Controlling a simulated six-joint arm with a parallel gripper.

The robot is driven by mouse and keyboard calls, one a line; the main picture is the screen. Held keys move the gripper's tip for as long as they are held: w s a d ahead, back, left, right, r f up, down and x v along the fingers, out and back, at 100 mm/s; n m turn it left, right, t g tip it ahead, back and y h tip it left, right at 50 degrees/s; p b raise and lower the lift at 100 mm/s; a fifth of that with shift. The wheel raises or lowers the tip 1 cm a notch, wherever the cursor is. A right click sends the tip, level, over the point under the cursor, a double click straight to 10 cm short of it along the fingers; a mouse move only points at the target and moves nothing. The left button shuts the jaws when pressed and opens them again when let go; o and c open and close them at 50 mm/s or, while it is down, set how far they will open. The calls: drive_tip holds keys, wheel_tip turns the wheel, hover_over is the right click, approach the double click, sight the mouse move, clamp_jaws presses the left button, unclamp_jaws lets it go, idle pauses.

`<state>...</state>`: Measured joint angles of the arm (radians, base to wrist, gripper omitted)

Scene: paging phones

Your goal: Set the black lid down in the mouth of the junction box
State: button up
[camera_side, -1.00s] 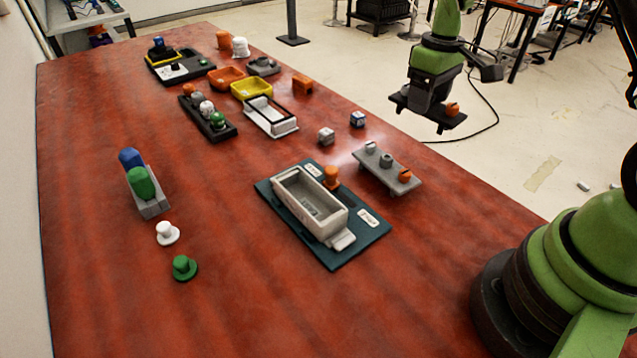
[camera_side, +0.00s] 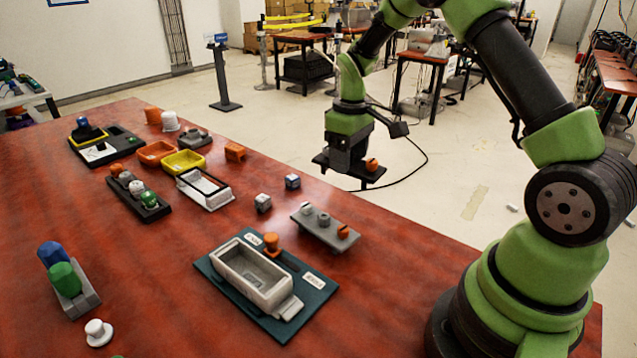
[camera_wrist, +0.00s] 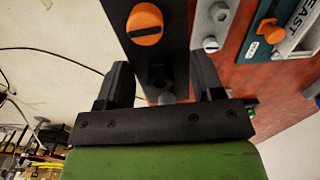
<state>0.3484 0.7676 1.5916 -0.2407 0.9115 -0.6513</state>
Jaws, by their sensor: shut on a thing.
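The black lid (camera_side: 327,161) is a flat slab with an orange slotted knob (camera_side: 371,165) near one end. My gripper (camera_side: 347,163) is shut on the lid, holding it in the air beyond the table's far right edge. In the wrist view the lid (camera_wrist: 171,45) runs up between my fingers (camera_wrist: 164,84); the part between the fingertips is partly hidden. The junction box (camera_side: 252,274) is a pale grey open box on a dark teal board (camera_side: 312,308). Its mouth faces up and looks empty. The lid is well apart from it, above and to its right.
A grey rail (camera_side: 329,236) with two grey knobs and an orange one lies between box and lid. An orange knob (camera_side: 271,243) stands beside the box's far wall.

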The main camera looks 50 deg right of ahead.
drive_tip(key=w+a, duration=0.3)
drive_tip(key=a, duration=1.1)
hover_over(253, 281)
drive_tip(key=f, duration=0.2)
drive_tip(key=shift+w+f+m, duration=0.1)
drive_tip(key=shift+f+m, duration=0.3)
drive_tip(key=shift+f, duration=0.6)
drive_tip(key=shift+f, duration=0.8)
drive_tip(key=shift+f, duration=0.25)
drive_tip(key=shift+f, duration=0.55)
drive_tip(key=o, duration=1.2)
